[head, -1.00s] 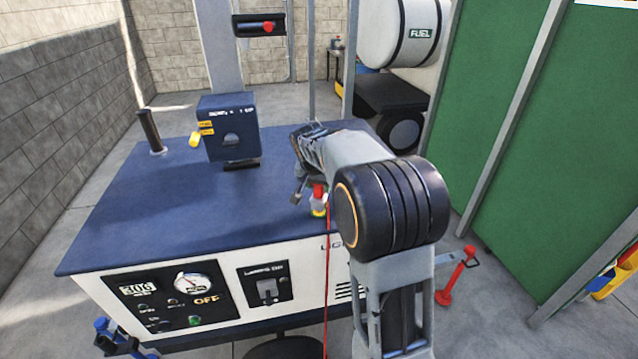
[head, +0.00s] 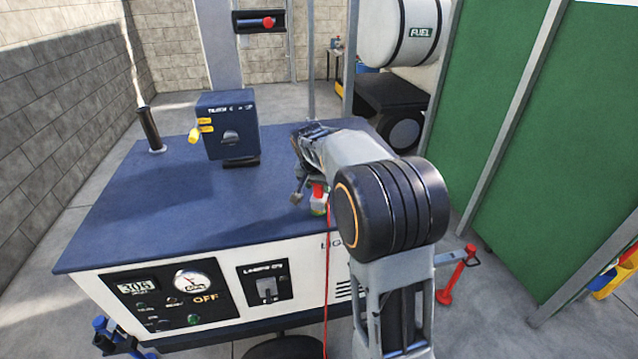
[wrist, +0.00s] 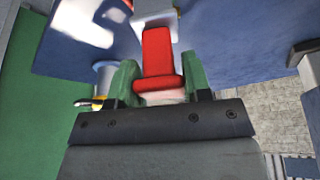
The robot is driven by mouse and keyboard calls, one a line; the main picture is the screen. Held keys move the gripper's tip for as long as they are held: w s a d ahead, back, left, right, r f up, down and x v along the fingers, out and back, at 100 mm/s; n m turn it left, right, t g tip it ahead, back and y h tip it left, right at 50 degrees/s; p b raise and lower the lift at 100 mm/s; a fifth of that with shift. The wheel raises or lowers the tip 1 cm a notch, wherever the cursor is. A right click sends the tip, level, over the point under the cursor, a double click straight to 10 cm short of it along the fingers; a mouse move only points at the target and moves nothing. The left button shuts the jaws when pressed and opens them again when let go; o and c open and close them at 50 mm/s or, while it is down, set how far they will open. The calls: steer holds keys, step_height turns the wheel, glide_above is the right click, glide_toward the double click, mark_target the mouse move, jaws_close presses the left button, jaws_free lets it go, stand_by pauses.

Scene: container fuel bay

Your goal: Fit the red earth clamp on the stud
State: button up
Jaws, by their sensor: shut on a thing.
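The red earth clamp (wrist: 158,55) is held between the green finger pads of my gripper (wrist: 158,82) in the wrist view. In the head view the red clamp (head: 318,190) shows beside my gripper (head: 308,194), low over the front right of the blue cabinet top. A pale and greenish-yellow piece shows just under it, possibly the stud; my arm partly hides this spot. A pale post (wrist: 105,75) with yellow near its foot stands left of the clamp in the wrist view; I cannot tell whether it is the stud. Whether clamp and stud touch is unclear.
The blue cabinet top (head: 150,215) is mostly clear on the left. A blue box (head: 231,120) with yellow handles and a dark upright post (head: 150,130) stand on it. A thin red cable (head: 327,270) hangs down the cabinet front. Green panels (head: 560,130) stand at right.

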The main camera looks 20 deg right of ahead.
steer(key=shift+f, duration=0.2)
steer(key=o, duration=1.1)
steer(key=v, duration=1.4)
steer(key=shift+b, duration=0.4)
steer(key=shift+f, duration=0.1)
